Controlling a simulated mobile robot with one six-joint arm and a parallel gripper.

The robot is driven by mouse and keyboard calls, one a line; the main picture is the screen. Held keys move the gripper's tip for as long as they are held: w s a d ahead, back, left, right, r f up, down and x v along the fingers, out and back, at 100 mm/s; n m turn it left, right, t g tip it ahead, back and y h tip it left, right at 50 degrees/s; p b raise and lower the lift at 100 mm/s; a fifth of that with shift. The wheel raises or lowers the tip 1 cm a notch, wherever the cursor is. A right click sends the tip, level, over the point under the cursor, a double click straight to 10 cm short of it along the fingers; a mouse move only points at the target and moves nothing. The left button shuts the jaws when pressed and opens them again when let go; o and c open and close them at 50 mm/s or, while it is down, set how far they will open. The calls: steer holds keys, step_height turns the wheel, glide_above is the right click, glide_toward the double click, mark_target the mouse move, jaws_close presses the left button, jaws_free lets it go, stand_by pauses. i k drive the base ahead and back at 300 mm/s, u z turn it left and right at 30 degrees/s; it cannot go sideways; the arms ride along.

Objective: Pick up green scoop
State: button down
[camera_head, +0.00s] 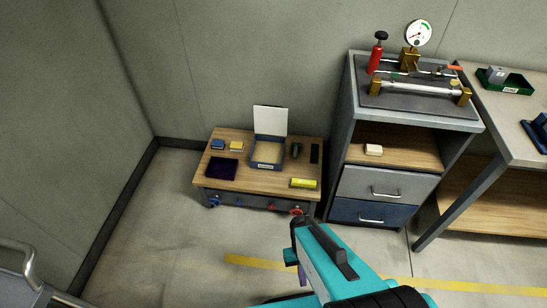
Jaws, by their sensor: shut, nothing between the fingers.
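A small dark green item (296,149), which looks like the green scoop, lies on the low wooden-topped bench (262,192), just right of an open box. It is small in the picture, so its exact shape and which end is the handle are unclear. My gripper (298,228) is at the bottom middle of the picture, at the end of my teal arm. It is shut and empty, in front of the bench and apart from the green item. Its fingertips are hard to make out.
The open box (268,166) holds pale material, its white lid raised. A black strip (315,153), yellow block (303,183), dark cloth-like square (220,168) and small blue (217,144) and yellow (236,146) items share the bench. A drawer cabinet (375,185) stands close right. Floor in front is clear.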

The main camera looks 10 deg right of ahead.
mark_target(296, 146)
steer(key=u, duration=0.1)
steer(key=i, duration=0.95)
steer(key=z, duration=0.05)
